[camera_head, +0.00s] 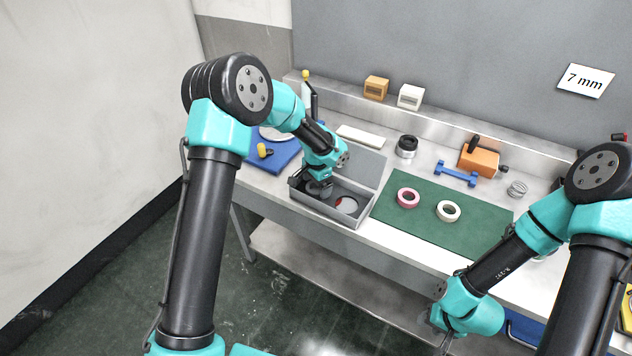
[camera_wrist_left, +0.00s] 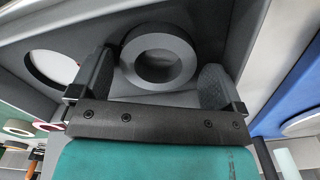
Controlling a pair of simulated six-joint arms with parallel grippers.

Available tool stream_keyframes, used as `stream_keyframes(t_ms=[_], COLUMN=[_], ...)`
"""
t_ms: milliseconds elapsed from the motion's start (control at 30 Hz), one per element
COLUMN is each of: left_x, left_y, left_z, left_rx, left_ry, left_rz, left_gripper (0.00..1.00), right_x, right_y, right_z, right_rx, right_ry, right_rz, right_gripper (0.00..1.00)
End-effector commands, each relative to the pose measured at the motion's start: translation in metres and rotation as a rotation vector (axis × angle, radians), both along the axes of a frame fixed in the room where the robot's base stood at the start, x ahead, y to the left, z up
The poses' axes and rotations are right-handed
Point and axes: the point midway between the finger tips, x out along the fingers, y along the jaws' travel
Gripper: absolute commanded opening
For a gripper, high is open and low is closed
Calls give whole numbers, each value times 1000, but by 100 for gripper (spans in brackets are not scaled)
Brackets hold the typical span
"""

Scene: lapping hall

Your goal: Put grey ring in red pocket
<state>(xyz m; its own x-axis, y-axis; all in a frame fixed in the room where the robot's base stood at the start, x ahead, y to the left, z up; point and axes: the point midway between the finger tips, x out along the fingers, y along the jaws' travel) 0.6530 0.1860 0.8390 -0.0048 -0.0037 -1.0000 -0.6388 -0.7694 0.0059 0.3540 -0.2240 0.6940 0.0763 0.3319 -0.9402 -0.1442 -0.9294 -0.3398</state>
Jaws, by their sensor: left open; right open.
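The grey ring (camera_wrist_left: 130,55) lies flat in the left part of the open grey case (camera_head: 363,217). In the wrist view it sits between the two fingers of my open left gripper (camera_wrist_left: 158,84), with a gap on each side. In the head view my left gripper (camera_head: 318,188) reaches down into the case and largely hides the ring. A round pocket with a pale floor and a thin red edge (camera_head: 346,205) is to the right in the same case and looks empty. It also shows in the left wrist view (camera_wrist_left: 52,66). My right gripper (camera_head: 437,330) is low in front of the bench, its fingers hardly visible.
A pink ring (camera_head: 400,202) and a cream ring (camera_head: 440,215) lie on the green mat (camera_head: 470,233). The case lid (camera_head: 362,160) stands open behind. A blue board (camera_head: 285,166) is left of the case. A black cylinder (camera_head: 407,142) and an orange block (camera_head: 478,163) stand farther back.

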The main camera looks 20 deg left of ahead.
Motion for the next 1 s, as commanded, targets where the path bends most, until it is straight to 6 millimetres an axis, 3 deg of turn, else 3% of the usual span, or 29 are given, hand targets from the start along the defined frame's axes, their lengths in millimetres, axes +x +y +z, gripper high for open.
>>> stream_keyframes(t_ms=[400, 600, 1000], left_x=[2, 2, 2], left_y=[0, 0, 0], left_z=[81, 108, 116], left_rx=[2, 3, 3], left_ry=[-6, -6, -4], left_rz=[-2, -4, -4], left_gripper=[99, 99, 99], right_x=[0, 0, 0], right_y=[0, 0, 0], right_z=[0, 0, 0], right_rx=[0, 0, 0], right_ry=[0, 0, 0], right_rz=[0, 0, 0], right_gripper=[43, 43, 43])
